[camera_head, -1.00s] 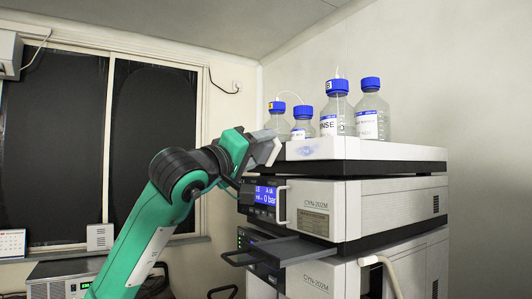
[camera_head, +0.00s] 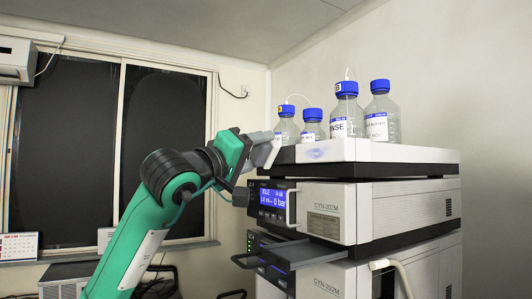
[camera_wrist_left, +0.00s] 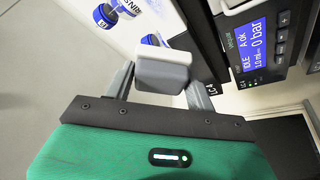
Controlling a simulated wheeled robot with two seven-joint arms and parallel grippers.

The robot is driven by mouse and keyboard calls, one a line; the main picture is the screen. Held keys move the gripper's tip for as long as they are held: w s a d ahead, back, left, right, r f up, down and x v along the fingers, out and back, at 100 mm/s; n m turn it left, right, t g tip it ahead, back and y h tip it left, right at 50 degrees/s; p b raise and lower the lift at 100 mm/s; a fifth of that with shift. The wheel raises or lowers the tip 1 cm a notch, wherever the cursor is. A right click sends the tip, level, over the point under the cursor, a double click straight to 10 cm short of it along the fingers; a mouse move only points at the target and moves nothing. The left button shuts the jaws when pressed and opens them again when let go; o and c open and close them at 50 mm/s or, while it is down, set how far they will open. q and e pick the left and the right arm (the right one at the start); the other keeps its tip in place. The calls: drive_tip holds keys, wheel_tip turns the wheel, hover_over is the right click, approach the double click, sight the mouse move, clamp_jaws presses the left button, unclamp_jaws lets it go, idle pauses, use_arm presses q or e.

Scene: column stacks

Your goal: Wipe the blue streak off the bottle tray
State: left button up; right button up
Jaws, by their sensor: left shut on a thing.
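The bottle tray (camera_head: 385,152) is a white slab on top of the instrument stack, with several blue-capped bottles on it. A faint blue streak (camera_head: 316,154) shows on its front face, near the left end. My left gripper (camera_head: 264,141) is shut on a small pale block (camera_head: 274,152), just left of the streak; I cannot tell whether the block touches the tray. In the left wrist view the block (camera_wrist_left: 162,68) is white and grey, between the fingers of my left gripper (camera_wrist_left: 163,88). The streak does not show there. My right gripper is not in view.
Clear bottles (camera_head: 347,118) stand near the tray's front, some with thin tubes. Below is an instrument with a lit blue display (camera_head: 272,201) and a white handle (camera_head: 291,206). A dark drawer (camera_head: 270,253) sticks out lower down. Open air lies left of the stack.

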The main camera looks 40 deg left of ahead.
sight(303, 149)
use_arm(q)
drive_tip(key=shift+w+d+r+p, duration=0.15)
drive_tip(key=shift+w+p, duration=0.15)
drive_tip(key=shift+w, duration=0.2)
drive_tip(key=shift+w+d+p, duration=0.25)
drive_tip(key=shift+w+d, duration=0.15)
drive_tip(key=shift+w, duration=0.5)
drive_tip(key=shift+w+d+p, duration=0.2)
drive_tip(key=shift+w+d, duration=0.15)
drive_tip(key=shift+w, duration=0.5)
drive_tip(key=shift+w+d+p, duration=0.25)
drive_tip(key=shift+w+d, duration=0.15)
drive_tip(key=shift+w, duration=0.5)
drive_tip(key=shift+w+d, duration=0.2)
drive_tip(key=shift+w, duration=0.25)
drive_tip(key=shift+w+d, duration=0.2)
drive_tip(key=shift+w, duration=0.25)
